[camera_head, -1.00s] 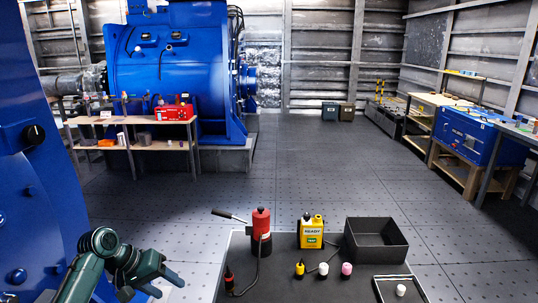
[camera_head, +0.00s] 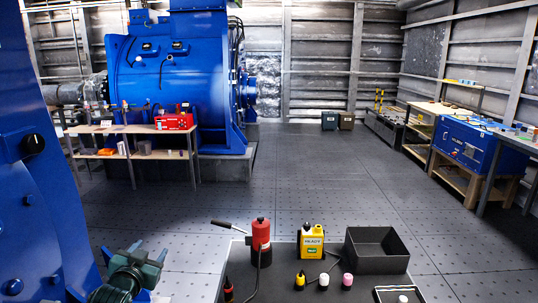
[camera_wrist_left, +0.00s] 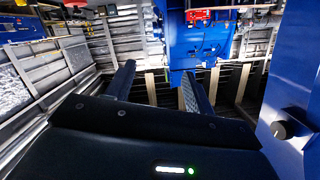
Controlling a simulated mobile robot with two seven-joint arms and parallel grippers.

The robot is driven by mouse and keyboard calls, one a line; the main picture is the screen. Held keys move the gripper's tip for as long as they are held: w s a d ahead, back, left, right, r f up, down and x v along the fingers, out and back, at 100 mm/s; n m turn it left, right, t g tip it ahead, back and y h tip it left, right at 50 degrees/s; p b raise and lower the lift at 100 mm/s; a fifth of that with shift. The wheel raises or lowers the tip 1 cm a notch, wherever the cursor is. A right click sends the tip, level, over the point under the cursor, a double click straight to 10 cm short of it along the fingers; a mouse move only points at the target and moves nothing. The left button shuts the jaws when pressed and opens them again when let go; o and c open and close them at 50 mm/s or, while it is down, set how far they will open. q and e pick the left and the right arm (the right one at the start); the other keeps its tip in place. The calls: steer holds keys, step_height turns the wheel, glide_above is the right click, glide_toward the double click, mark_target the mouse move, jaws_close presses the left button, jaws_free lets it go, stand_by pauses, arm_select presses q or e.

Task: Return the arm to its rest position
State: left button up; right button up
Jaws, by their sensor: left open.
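My left gripper (camera_head: 148,254) shows at the lower left of the head view, its dark green arm coming up from the bottom edge. Its two fingers are apart with nothing between them. In the left wrist view the open fingers (camera_wrist_left: 158,88) point away toward the room, with only background between them. The gripper is left of the dark table (camera_head: 275,285) and apart from it. My right gripper is not in view.
A blue machine wall (camera_head: 40,220) stands close on the left of my arm. The table holds a red cylinder (camera_head: 261,235), a yellow container (camera_head: 311,242), a black open bin (camera_head: 377,250) and several small bottles. The floor behind the table is clear.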

arm_select(q)
steer(key=s+d+f+g+h, duration=0.1)
steer(key=s+d+f+g, duration=0.1)
steer(key=s+d+f, duration=0.45)
steer(key=s+d+f+g+h, duration=0.15)
steer(key=s+d+f, duration=0.25)
steer(key=s+f, duration=0.55)
steer(key=s+d+g, duration=0.1)
steer(key=s+d, duration=0.2)
steer(key=s, duration=0.6)
steer(key=s+d+f+g+h, duration=0.1)
steer(key=s+d, duration=0.1)
steer(key=s, duration=0.7)
steer(key=shift+d, duration=0.4)
